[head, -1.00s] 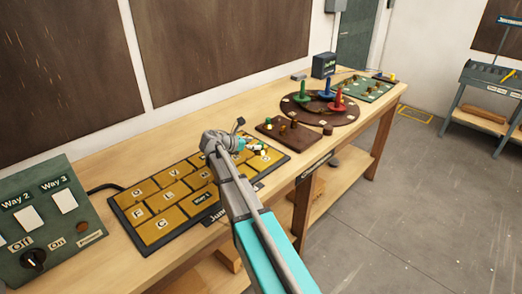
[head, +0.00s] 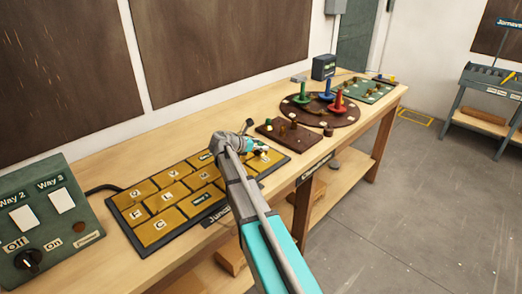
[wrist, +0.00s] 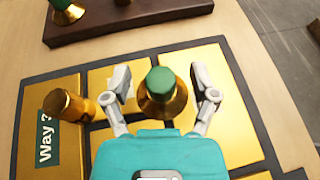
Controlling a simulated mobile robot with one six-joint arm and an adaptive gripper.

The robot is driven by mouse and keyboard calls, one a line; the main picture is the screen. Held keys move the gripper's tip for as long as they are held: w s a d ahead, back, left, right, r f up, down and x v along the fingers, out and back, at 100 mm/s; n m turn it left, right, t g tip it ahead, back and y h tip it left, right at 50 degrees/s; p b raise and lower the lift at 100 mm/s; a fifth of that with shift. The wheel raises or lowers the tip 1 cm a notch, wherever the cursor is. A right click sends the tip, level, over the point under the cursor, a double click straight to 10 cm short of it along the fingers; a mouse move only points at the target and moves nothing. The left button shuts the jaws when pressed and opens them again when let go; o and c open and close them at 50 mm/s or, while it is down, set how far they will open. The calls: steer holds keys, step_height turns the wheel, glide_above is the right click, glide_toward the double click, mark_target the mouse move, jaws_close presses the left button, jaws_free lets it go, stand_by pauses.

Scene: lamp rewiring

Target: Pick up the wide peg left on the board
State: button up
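A wide peg with a green top and a flared gold body (wrist: 162,108) stands on the board of gold tiles (wrist: 255,130). My gripper (wrist: 163,76) is open, with one finger on each side of this peg. Gaps show between the peg and both fingers in the wrist view. A second gold peg (wrist: 70,104) lies tilted to the left, beside a green "Way" label. In the head view my gripper (head: 247,146) is over the right end of the tile board (head: 165,232) and partly hides the pegs there.
A dark brown block with pegs (head: 290,135) lies just beyond the tile board; its edge shows in the wrist view (wrist: 130,22). Further back are a round brown board with coloured cones (head: 318,113) and a green board (head: 363,91). A switch box (head: 45,225) stands at left.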

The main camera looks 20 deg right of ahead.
jaws_close()
steer(key=shift+r, duration=0.2)
stand_by(0.3)
step_height(320, 180, up, 2)
steer(key=p, duration=0.2)
steer(key=shift+r+p, duration=0.1)
steer(key=shift+p, duration=0.2)
steer(key=s+d+r+p, duration=0.2)
steer(key=s+r+p, duration=0.8)
steer(key=s, duration=0.3)
steer(key=shift+s+d+r, duration=0.2)
steer(key=shift+s+d, duration=0.1)
steer(key=shift+s, duration=0.1)
